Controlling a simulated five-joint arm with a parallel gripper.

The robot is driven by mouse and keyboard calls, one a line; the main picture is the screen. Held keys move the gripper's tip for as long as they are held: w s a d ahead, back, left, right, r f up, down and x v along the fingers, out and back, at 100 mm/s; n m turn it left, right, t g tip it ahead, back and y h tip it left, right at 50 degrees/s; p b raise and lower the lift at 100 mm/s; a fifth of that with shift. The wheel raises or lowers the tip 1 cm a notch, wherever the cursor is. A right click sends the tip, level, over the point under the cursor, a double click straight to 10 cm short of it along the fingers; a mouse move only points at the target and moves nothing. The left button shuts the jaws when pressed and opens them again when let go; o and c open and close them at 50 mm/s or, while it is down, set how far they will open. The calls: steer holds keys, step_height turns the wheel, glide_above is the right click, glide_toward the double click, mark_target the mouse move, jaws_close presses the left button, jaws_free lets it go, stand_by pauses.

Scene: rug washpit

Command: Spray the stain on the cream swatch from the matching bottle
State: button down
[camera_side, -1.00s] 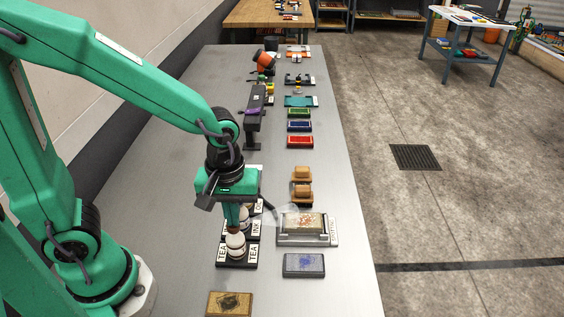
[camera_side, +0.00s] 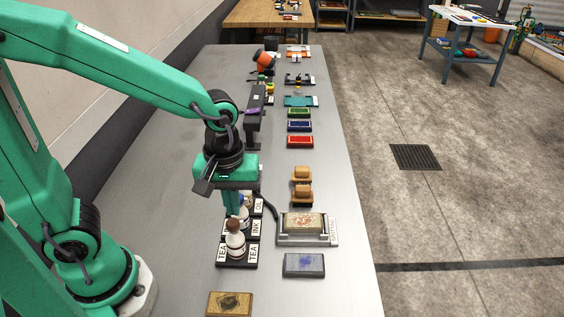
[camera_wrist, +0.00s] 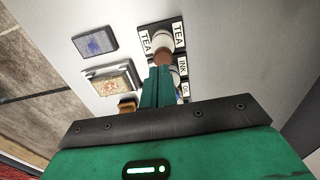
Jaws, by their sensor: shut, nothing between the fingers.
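The cream swatch (camera_side: 318,223) with a reddish-brown stain sits in a grey holder (camera_side: 290,241); the wrist view shows it (camera_wrist: 111,84). The white TEA bottle (camera_side: 236,242) with a brown cap stands upright on its black labelled base, left of the swatch; it shows in the wrist view (camera_wrist: 159,39). The INK and OIL bottles stand behind it, mostly hidden by my gripper. My gripper (camera_side: 232,213) is shut and empty, pointing down just above and behind the TEA bottle's cap. Whether the fingertips touch the cap I cannot tell.
A grey swatch with a blue stain (camera_side: 304,265) and a tan swatch with a dark stain (camera_side: 230,303) lie nearer the front. Wooden brushes (camera_side: 302,183) lie behind the holder. Coloured pads and a dark stand (camera_side: 253,120) are further back. The bench's left side is bare.

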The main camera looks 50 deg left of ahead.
mark_target(235, 221)
step_height(235, 221, up, 11)
stand_by(0.4)
stand_by(2.5)
steer(key=shift+s+a+r, duration=0.1)
steer(key=shift+s+r, duration=0.15)
steer(key=shift+r, duration=0.2)
steer(key=shift+f, duration=0.1)
step_height(235, 221, down, 14)
steer(key=shift+r, duration=0.1)
stand_by(0.8)
